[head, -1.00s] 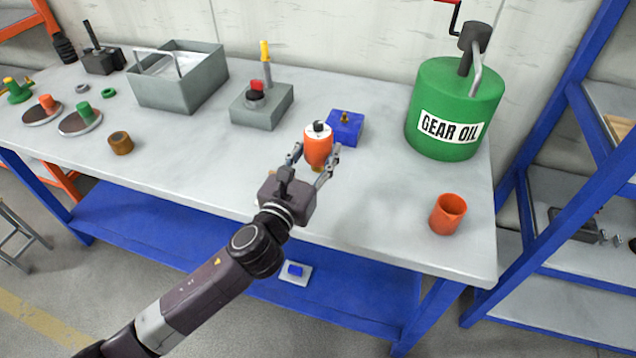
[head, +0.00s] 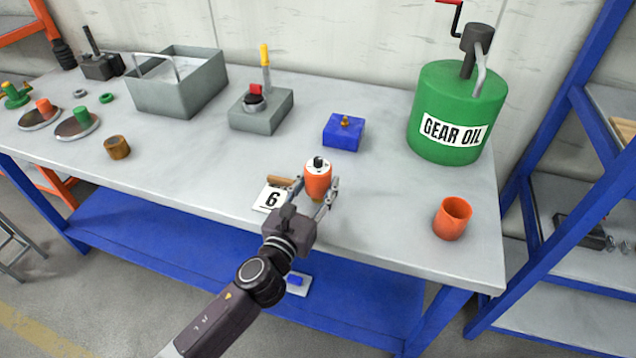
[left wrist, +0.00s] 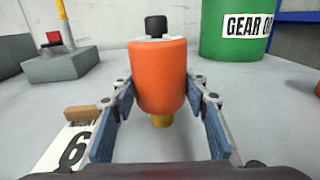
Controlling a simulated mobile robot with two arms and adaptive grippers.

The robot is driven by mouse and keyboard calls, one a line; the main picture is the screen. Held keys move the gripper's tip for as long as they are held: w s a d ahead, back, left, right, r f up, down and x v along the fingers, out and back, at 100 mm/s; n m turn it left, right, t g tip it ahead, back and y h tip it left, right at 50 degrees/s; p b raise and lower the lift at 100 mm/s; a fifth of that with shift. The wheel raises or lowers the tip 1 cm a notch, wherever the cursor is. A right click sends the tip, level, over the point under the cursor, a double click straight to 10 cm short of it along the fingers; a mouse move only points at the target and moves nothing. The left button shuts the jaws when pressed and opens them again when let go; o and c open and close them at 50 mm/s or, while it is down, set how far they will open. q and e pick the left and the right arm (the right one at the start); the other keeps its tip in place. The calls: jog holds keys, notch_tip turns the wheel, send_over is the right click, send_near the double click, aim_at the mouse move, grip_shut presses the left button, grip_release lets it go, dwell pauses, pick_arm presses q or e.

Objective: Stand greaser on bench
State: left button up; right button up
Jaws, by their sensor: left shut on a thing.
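The greaser (head: 318,180) is an orange cylinder with a white top, a black cap and a brass tip underneath. My left gripper (head: 317,184) is shut on it from the front, with a blue-padded finger on each side in the left wrist view (left wrist: 160,95). The greaser (left wrist: 158,75) is upright, tip down, over the front part of the grey bench (head: 390,195). I cannot tell whether its brass tip (left wrist: 161,121) touches the bench. My right gripper is not in view.
A number 6 card (head: 271,199) and a wooden piece (head: 284,180) lie just left of the greaser. A blue block (head: 343,132) with a brass fitting is behind it. An orange cup (head: 452,218) and green gear oil drum (head: 455,105) stand right. A grey jack-like box (head: 262,112) stands behind left.

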pick_arm(q)
jog(key=o, duration=1.3)
jog(key=shift+f, duration=0.1)
jog(key=shift+o, duration=0.2)
jog(key=shift+s+a, duration=0.1)
jog(key=shift+s, duration=0.15)
jog(key=v, duration=1.1)
jog(key=shift+s+b, duration=0.2)
jog(key=shift+b, duration=0.25)
jog(key=shift+a, duration=0.1)
